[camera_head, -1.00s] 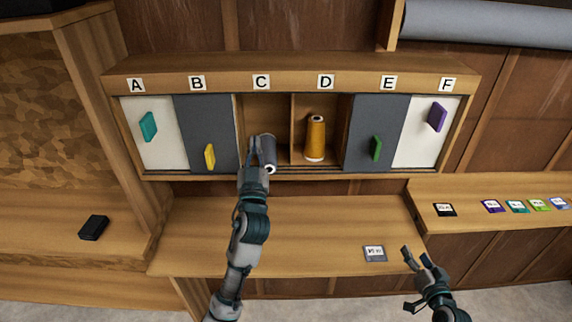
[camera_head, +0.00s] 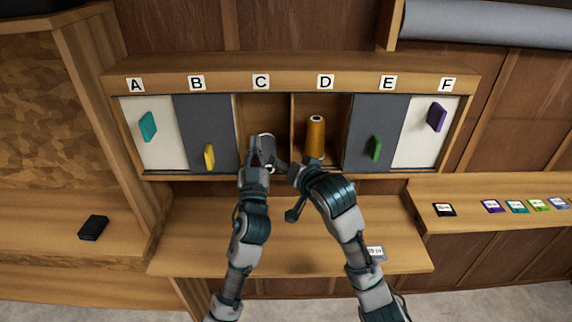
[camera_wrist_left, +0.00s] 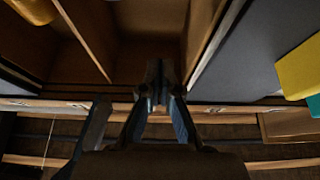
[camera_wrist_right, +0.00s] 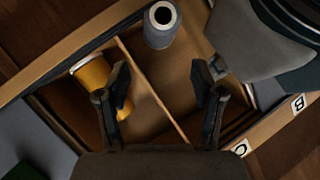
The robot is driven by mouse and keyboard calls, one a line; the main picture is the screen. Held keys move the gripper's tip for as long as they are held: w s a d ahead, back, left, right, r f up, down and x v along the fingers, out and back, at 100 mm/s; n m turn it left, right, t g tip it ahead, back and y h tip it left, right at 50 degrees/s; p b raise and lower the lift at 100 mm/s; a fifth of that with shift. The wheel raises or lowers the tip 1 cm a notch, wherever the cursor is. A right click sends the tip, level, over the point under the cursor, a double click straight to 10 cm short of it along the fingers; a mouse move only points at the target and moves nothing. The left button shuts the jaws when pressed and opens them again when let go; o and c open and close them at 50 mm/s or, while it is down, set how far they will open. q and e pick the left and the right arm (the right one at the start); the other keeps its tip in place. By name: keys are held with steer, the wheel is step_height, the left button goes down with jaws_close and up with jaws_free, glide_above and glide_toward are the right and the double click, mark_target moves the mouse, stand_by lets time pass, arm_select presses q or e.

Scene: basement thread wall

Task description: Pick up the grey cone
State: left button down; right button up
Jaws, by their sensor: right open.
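The grey cone (camera_head: 269,150) is in open compartment C, tilted with its holed narrow end toward the front. It also shows at the top of the right wrist view (camera_wrist_right: 160,32). My left gripper (camera_head: 257,146) is right beside it at the left in the head view. In the left wrist view its fingertips (camera_wrist_left: 160,78) are together; the cone is not seen there, and contact is unclear. My right gripper (camera_head: 296,166) is in front of the divider between C and D. In the right wrist view its fingers (camera_wrist_right: 167,85) are spread, with the cone apart from them.
An orange cone (camera_head: 316,140) stands in open compartment D. Grey panels (camera_head: 206,120) and (camera_head: 378,120) flank C and D.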

mark_target(271, 152)
arm_select(q)
steer(key=shift+d, duration=0.45)
arm_select(e)
steer(key=shift+d, duration=0.25)
steer(key=shift+w, duration=0.1)
steer(key=x, duration=1.2)
steer(key=shift+a, duration=0.15)
arm_select(q)
steer(key=shift+a, duration=0.25)
arm_select(e)
steer(key=c, duration=1)
arm_select(q)
steer(key=shift+r, duration=0.6)
